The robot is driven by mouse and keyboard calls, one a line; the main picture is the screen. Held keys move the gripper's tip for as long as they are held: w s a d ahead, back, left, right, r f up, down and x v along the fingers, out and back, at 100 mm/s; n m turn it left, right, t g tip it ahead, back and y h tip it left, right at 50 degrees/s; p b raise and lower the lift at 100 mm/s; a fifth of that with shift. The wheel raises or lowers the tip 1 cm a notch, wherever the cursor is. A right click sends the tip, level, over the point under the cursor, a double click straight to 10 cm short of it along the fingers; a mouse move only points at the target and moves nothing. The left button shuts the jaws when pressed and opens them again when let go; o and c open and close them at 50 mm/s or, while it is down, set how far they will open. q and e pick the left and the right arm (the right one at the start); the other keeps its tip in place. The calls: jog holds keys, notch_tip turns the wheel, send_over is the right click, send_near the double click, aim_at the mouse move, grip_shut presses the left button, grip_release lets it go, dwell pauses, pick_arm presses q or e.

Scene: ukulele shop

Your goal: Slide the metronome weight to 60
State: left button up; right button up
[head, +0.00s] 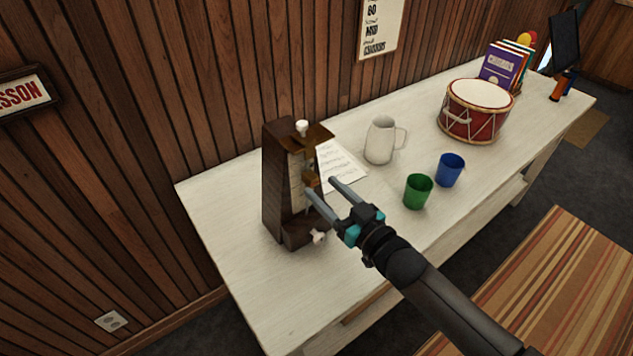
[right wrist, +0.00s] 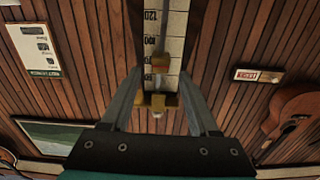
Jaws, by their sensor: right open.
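The dark wooden metronome (head: 275,185) stands upright on the left end of the white table. Its pale scale shows in the right wrist view (right wrist: 166,35), with 120 and 100 readable and lower marks too small to be sure of. A brass-coloured weight (head: 311,178) sits on the front rod; it also shows in the right wrist view (right wrist: 160,101). My right gripper (head: 320,186) is open at the metronome's front, with its fingers spread on either side of the weight in the wrist view (right wrist: 160,85). I cannot tell whether either finger touches it. My left gripper is out of view.
On the white table (head: 240,240), a white pitcher (head: 380,140), a green cup (head: 417,191) and a blue cup (head: 449,170) stand right of the metronome. A sheet of music (head: 340,166) lies behind my gripper. A red drum (head: 476,112) stands farther back.

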aim_at(315, 181)
jog(key=shift+x, duration=1.8)
grip_shut()
